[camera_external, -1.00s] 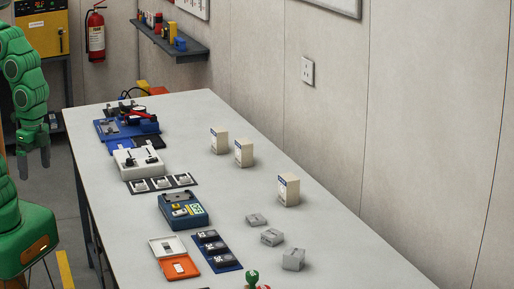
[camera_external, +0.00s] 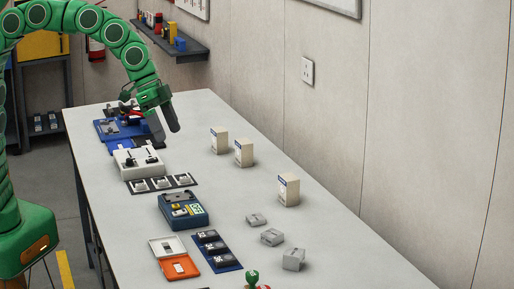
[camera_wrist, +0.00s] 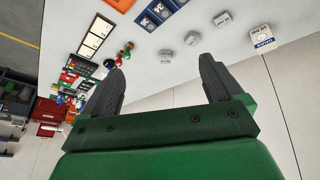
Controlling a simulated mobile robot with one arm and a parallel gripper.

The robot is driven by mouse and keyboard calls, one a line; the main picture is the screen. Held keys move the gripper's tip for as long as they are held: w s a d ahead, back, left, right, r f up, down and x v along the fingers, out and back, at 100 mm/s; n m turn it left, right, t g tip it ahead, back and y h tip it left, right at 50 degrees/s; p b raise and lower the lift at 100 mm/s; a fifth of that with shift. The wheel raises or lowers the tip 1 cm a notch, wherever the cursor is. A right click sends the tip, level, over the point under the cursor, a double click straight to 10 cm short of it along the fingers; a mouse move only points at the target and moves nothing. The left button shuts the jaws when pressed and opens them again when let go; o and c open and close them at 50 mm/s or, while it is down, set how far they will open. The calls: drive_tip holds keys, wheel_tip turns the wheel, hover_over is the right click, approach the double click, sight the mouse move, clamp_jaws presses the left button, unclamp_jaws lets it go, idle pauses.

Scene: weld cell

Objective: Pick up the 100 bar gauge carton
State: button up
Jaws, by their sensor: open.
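Three cream cartons with small blue marks stand upright in a slanting row on the right half of the bench in the outside view: a far one (camera_external: 219,141), a middle one (camera_external: 244,154) and a near, larger-looking one (camera_external: 288,191). Their print is too small to read there, so I cannot tell which is the 100 bar gauge carton. One carton (camera_wrist: 262,39) shows at the wrist view's upper right, its print upside down and not clearly legible. My gripper (camera_external: 166,131) is open and empty above the far part of the bench, left of the cartons. Its two fingers (camera_wrist: 163,80) are spread apart.
A white device (camera_external: 138,162), a blue device (camera_external: 183,210) and blue equipment (camera_external: 125,122) stand along the bench's left side. Several grey blocks (camera_external: 272,237) lie nearer than the cartons. The wall (camera_external: 330,130) runs along the bench's right side. Bench between devices and cartons is clear.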

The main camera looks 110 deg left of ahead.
drive_tip(key=w+a+f+n, duration=0.1)
drive_tip(key=w+a, duration=0.2)
drive_tip(key=a, duration=0.5)
drive_tip(key=w+a+f+n, duration=0.1)
drive_tip(key=w+a+f, duration=0.15)
drive_tip(key=a, duration=0.55)
drive_tip(key=n+y, duration=0.4)
drive_tip(key=n, duration=0.2)
hover_over(240, 142)
drive_tip(key=w+d, duration=0.3)
drive_tip(key=w, duration=0.1)
wheel_tip(240, 142, down, 12)
drive_tip(key=s+f, duration=0.1)
drive_tip(key=f, duration=0.1)
drive_tip(key=s+a+f+g, duration=0.1)
drive_tip(key=s+f, duration=0.1)
drive_tip(key=s+a+f+g, duration=0.1)
drive_tip(key=f, duration=0.1)
drive_tip(key=shift+s+f+m, duration=0.25)
drive_tip(key=shift+f+m, duration=0.05)
drive_tip(key=shift+m, duration=0.1)
drive_tip(key=shift+a+f, duration=0.15)
drive_tip(key=shift+f, duration=0.3)
drive_tip(key=shift+s+x, duration=0.15)
drive_tip(key=shift+x, duration=1.6)
drive_tip(key=shift+s+x, duration=0.15)
drive_tip(key=shift+x, duration=1.65)
drive_tip(key=shift+f, duration=0.1)
drive_tip(key=shift+c, duration=0.2)
drive_tip(key=c, duration=1.1)
